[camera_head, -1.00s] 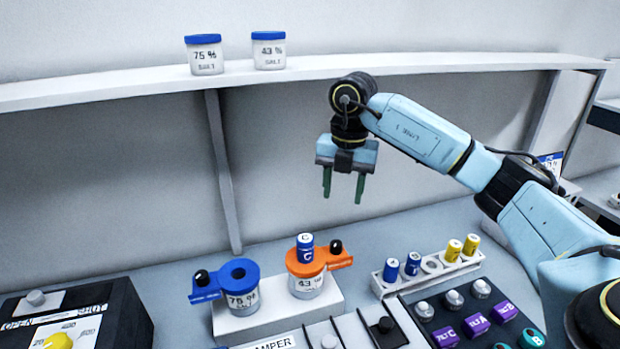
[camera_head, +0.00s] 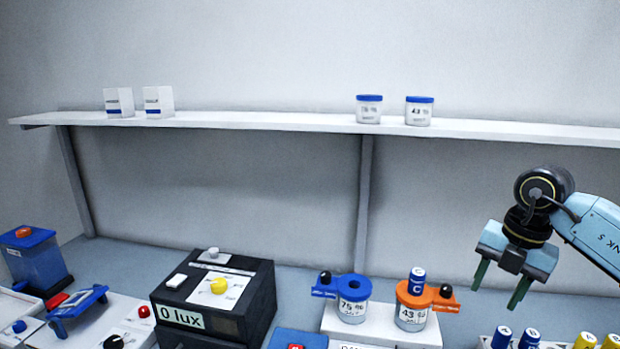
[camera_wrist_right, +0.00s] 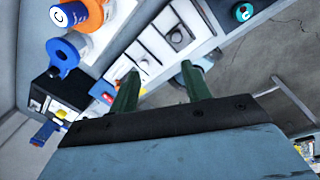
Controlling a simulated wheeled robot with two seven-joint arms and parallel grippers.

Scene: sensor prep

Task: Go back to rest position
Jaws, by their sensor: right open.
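My right gripper (camera_head: 499,289) hangs at the right of the head view, its two green fingers apart and empty, pointing down above the bench. It is to the right of the orange-collared 43 % jar (camera_head: 411,318), which has a blue C cylinder (camera_head: 417,281) standing in its top. The right wrist view shows the same open fingers (camera_wrist_right: 157,85) with nothing between them. My left gripper is in neither view.
A blue-collared 75 % jar (camera_head: 352,311) stands beside the orange one. A black box reading 0 lux (camera_head: 215,298) is left of them. Several blue and yellow cylinders stand at lower right. Two salt jars (camera_head: 368,109) and two white boxes (camera_head: 159,101) sit on the shelf (camera_head: 270,121).

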